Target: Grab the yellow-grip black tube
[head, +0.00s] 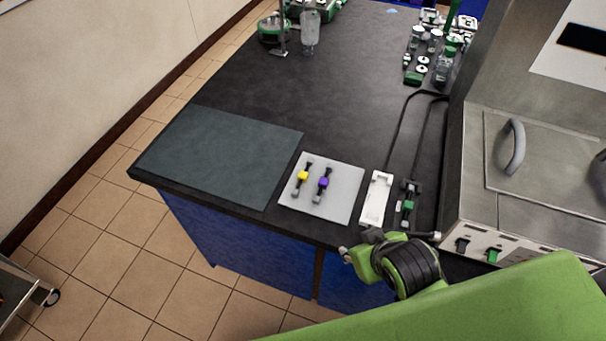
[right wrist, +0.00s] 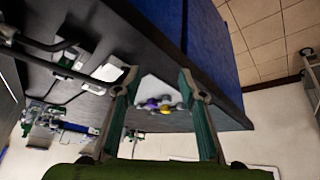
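The yellow-grip black tube (head: 303,176) lies on a pale grey square mat (head: 343,206) near the front edge of the dark bench. A similar black tube with a purple grip (head: 322,183) lies just right of it. My right gripper (head: 391,241) is at the bench's front edge, right of the mat and apart from both tubes. In the right wrist view its two fingers (right wrist: 158,80) are spread with nothing held. The yellow grip (right wrist: 166,110) and purple grip (right wrist: 151,103) show beyond them, small and at a distance. My left gripper is not in view.
Right of the mat stand a white holder (head: 376,198) and a black device with a green part (head: 408,205). A steel machine (head: 535,180) bounds the right side. A flat dark green mat (head: 220,155) lies to the left, clear. Glassware and vials stand at the back.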

